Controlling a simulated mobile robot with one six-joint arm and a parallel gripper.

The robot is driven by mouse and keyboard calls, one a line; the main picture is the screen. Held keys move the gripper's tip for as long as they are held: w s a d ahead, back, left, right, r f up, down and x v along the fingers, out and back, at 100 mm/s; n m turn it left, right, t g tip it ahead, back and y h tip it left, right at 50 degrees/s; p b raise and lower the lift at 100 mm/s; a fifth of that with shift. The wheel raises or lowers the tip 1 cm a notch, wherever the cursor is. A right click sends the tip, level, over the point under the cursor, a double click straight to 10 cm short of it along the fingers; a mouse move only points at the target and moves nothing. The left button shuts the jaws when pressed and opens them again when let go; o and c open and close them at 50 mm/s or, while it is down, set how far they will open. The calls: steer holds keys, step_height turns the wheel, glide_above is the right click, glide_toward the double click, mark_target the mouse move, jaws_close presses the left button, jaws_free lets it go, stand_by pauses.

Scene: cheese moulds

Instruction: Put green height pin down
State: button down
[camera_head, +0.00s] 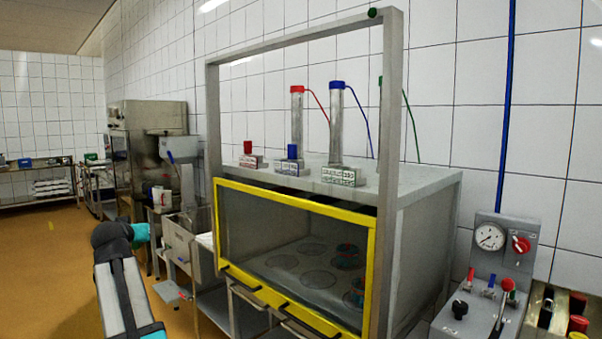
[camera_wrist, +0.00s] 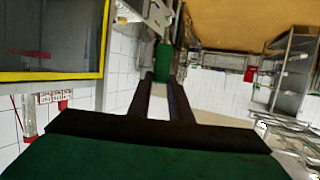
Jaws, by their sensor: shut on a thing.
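In the wrist view my gripper (camera_wrist: 163,78) is shut on a green piece (camera_wrist: 163,56), which I take to be the green height pin. It is held between the two dark fingertips, clear of any surface that I can make out. The head view shows part of my arm at lower left, but I cannot make out the gripper or held pin there. A red pin (camera_head: 248,147) and a blue pin (camera_head: 293,151) stand upright on small labelled blocks on the grey cabinet top (camera_head: 408,182). A larger labelled block (camera_head: 338,176) stands right of them.
The cabinet has a yellow-framed window (camera_head: 372,262) and a metal frame post (camera_head: 391,150). Clear columns with red (camera_head: 297,89) and blue (camera_head: 337,85) caps stand on top. A gauge panel (camera_head: 490,237) is at right. Open floor (camera_head: 50,270) lies at left.

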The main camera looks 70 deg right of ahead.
steer(key=s+d+r+m+g+h+p, duration=0.1)
steer(key=s+d+r+m+g, duration=0.25)
steer(key=s+d+r, duration=0.55)
steer(key=s+d+r+m+g+h+p, duration=0.2)
steer(key=s+d+r+m+g, duration=0.15)
steer(key=s+d+r, duration=0.55)
steer(key=s+d+r+m+g+y+p, duration=0.1)
steer(key=s+r+m+g, duration=0.2)
steer(key=s, duration=0.9)
steer(key=s+d+r+m+g+y, duration=0.1)
steer(key=s+r+m+g, duration=0.2)
steer(key=s+r+g, duration=0.2)
steer(key=s+r, duration=0.3)
steer(key=s, duration=0.4)
steer(key=shift+s+d+r+g+p, duration=0.15)
steer(key=shift+d+g+p, duration=0.15)
steer(key=shift+p, duration=0.05)
steer(key=shift+s+d, duration=0.1)
steer(key=s+d+f+p, duration=0.1)
steer(key=s+d+p, duration=0.3)
steer(key=s+d, duration=0.3)
steer(key=s, duration=0.5)
steer(key=shift+s+d+f+p, duration=0.15)
steer(key=shift+s+f+p, duration=0.05)
steer(key=shift+p, duration=0.15)
steer(key=shift+s, duration=0.1)
